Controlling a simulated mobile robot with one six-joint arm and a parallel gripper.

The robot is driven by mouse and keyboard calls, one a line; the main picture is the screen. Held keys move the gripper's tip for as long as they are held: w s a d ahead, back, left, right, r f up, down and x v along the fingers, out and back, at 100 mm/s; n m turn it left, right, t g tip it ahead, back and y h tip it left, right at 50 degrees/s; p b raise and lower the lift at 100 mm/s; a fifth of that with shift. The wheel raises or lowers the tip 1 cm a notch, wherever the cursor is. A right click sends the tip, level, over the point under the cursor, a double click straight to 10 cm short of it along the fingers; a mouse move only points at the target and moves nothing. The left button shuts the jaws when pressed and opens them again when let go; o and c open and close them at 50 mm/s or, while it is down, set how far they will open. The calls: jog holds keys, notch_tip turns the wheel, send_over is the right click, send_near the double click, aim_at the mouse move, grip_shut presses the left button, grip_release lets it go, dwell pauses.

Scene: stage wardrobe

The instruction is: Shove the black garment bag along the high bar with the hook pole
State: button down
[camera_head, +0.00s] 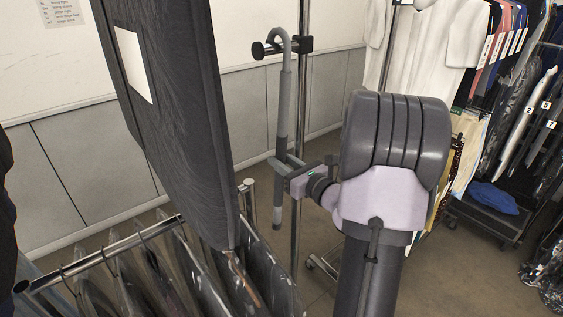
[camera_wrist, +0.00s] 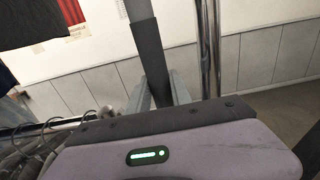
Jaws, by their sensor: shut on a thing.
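The hook pole (camera_head: 283,100) is a slim grey pole with a curved hook at its top. It hangs upright beside a chrome upright, its hook over a dark peg (camera_head: 262,49). My gripper (camera_head: 282,163) is shut on the pole's lower part. In the wrist view, my gripper (camera_wrist: 161,92) has a finger on each side of the pole's dark sleeve (camera_wrist: 150,55). The black garment bag (camera_head: 185,110), with a white label, hangs large at the left, nearer the camera than the pole. The high bar and the bag's top are out of view.
A low chrome rail (camera_head: 100,252) with several covered garments (camera_head: 190,275) runs below the bag. The chrome upright (camera_head: 301,120) stands right next to the pole. White garments (camera_head: 425,45) and a packed clothes rack (camera_head: 520,100) fill the right. Some floor (camera_head: 470,270) is clear.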

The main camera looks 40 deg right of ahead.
aim_at(285, 153)
jog(key=shift+r+p, duration=1)
jog(key=shift+r, duration=0.55)
jog(key=shift+s+f, duration=0.1)
jog(key=s+b, duration=0.2)
jog(key=s, duration=0.5)
jog(key=shift+s+a, duration=0.4)
jog(key=shift+a, duration=0.05)
jog(key=shift+s, duration=0.1)
